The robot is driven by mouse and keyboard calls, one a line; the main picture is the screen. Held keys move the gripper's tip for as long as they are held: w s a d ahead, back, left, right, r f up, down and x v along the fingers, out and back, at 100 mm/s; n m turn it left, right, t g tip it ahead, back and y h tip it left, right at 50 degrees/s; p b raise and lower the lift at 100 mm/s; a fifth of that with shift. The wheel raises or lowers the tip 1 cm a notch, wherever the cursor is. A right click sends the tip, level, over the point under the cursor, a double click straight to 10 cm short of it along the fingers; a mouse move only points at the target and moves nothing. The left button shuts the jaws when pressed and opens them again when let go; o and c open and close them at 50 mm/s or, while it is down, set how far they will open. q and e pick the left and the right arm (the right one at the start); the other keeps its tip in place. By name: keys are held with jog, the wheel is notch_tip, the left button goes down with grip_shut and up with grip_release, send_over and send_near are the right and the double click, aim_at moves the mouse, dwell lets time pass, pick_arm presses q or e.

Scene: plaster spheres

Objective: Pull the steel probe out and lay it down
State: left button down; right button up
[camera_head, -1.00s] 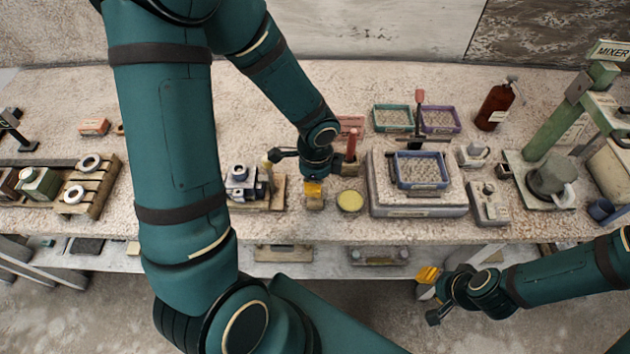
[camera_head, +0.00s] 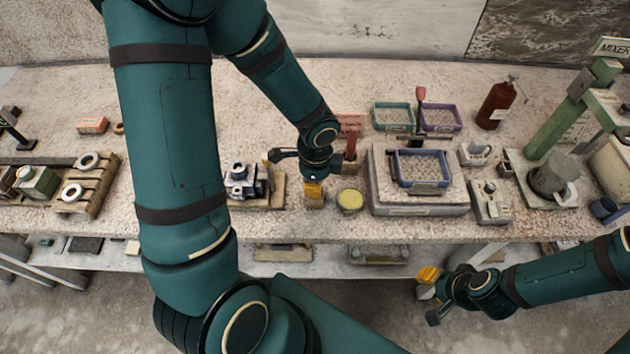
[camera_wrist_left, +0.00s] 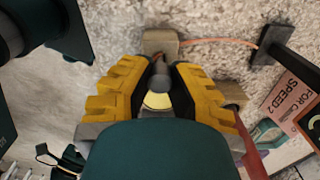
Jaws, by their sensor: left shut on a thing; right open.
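My left gripper (camera_head: 313,190) is over the front middle of the bench, pointing down at a small wooden block (camera_head: 315,202). In the left wrist view its yellow fingers (camera_wrist_left: 160,82) are shut on a grey, round-ended piece, which I take to be the steel probe (camera_wrist_left: 160,83). Its lower part is hidden, so I cannot tell how much of it sits in a holder. The wooden block shows beyond the fingertips (camera_wrist_left: 160,41). My right gripper (camera_head: 427,284) is open and empty, in front of the bench and below its top.
A blue tray (camera_head: 422,182) on a grey machine stands further right. A pallet with metal rings (camera_head: 102,187) is at the left.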

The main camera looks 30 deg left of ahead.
pick_arm(q)
jog(key=shift+f, duration=0.25)
jog(key=c, duration=0.9)
grip_release()
jog(key=shift+c, duration=0.2)
jog(key=shift+r, duration=0.15)
jog(key=shift+r+p, duration=1.6)
jog(key=shift+r, duration=0.3)
